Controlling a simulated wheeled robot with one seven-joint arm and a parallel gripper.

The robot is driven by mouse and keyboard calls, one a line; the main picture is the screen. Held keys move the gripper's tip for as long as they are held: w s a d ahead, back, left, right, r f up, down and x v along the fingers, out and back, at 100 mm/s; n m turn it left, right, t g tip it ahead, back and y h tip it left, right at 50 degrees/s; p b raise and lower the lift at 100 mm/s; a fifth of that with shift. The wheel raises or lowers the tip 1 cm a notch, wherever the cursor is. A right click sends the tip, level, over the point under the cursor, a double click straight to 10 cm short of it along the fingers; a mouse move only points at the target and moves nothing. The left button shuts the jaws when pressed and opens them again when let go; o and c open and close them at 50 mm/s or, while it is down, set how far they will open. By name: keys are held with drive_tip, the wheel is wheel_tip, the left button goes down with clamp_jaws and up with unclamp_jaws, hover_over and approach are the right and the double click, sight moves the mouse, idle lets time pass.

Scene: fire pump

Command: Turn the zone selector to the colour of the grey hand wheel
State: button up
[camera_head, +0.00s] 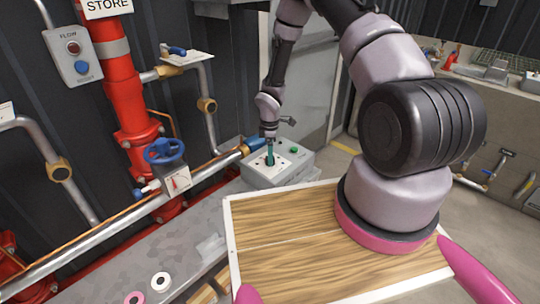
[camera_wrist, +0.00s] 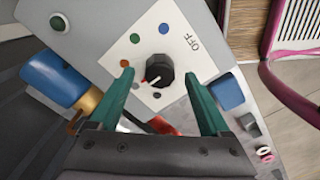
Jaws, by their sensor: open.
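The zone selector is a black knob (camera_wrist: 159,70) on a white plate on a grey box (camera_head: 277,172). In the wrist view, coloured dots ring it: green, blue, orange and dark purple, with "OFF" to the upper right. Its white pointer line points to the lower left, between the orange and purple dots. My gripper (camera_wrist: 158,76) is open, its green fingers either side of the knob in the picture; I cannot tell whether they touch it. In the head view my gripper (camera_head: 270,157) is over the box top. I cannot make out a grey hand wheel.
A blue hand wheel (camera_head: 165,151) sits on the pipework at left, by a red riser (camera_head: 122,85). The box also bears a green button (camera_head: 294,150). Tape rolls (camera_head: 160,281) lie on the grey bench. A sink counter (camera_head: 495,80) stands at right.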

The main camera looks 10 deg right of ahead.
wheel_tip(320, 180, up, 10)
idle(0.4)
drive_tip(key=s+d+r+m+t, duration=0.1)
drive_tip(key=s+d+r+m, duration=0.15)
drive_tip(key=r, duration=0.75)
drive_tip(key=s+d+r+m+t, duration=0.15)
drive_tip(key=r+m, duration=0.25)
drive_tip(key=r, duration=0.6)
drive_tip(key=s+d+r+m+t, duration=0.1)
drive_tip(key=s+d+r+m, duration=0.15)
drive_tip(key=r, duration=0.75)
drive_tip(key=s+r+m+t+y, duration=0.2)
drive_tip(key=s+r+m+t, duration=0.1)
drive_tip(key=s+r+m, duration=0.8)
drive_tip(key=s+r, duration=0.4)
drive_tip(key=s, duration=0.4)
drive_tip(key=shift+s+a+r+t, duration=0.15)
drive_tip(key=shift+s+a+t, duration=0.2)
